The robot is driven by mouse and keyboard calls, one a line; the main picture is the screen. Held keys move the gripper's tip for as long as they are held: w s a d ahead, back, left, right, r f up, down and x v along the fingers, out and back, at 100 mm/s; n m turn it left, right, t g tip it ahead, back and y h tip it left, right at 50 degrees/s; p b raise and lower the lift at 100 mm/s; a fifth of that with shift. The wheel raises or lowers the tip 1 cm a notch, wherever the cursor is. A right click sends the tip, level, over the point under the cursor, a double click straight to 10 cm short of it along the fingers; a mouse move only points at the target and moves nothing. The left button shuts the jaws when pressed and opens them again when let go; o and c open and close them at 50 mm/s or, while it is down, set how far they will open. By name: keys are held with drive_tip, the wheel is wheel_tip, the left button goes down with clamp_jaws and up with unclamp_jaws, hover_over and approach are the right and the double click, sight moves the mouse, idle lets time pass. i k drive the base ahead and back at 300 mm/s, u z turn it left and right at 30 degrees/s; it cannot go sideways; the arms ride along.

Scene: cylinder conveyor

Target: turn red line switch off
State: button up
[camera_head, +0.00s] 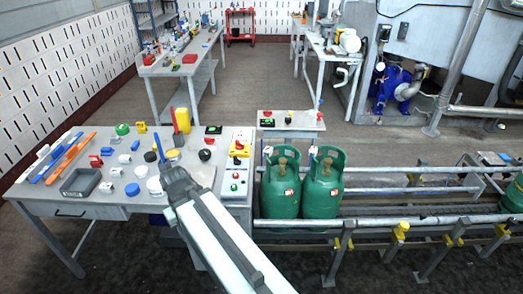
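A control panel (237,190) stands on the right end of the near table, just right of my arm. A yellow box with a small red part (239,147) is at its top, and red and green buttons (235,181) are below. I cannot tell which part is the red line switch, or its position. A second small panel (290,121) behind has red and green parts too. My arm reaches in from the bottom, and my gripper (162,165) is over the table, left of the panel. Its fingers are too small and dark to tell whether they are open.
The near table (60,208) holds a grey tray (81,182), a yellow bottle (182,120), and many small parts. Two green gas cylinders (281,190) stand on the conveyor (385,220) at the right. Another table (160,71) is behind. Open floor lies between the tables.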

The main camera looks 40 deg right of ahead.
sight(240, 146)
drive_tip(key=u, duration=0.15)
drive_tip(key=i, duration=1.15)
drive_tip(key=z, duration=0.1)
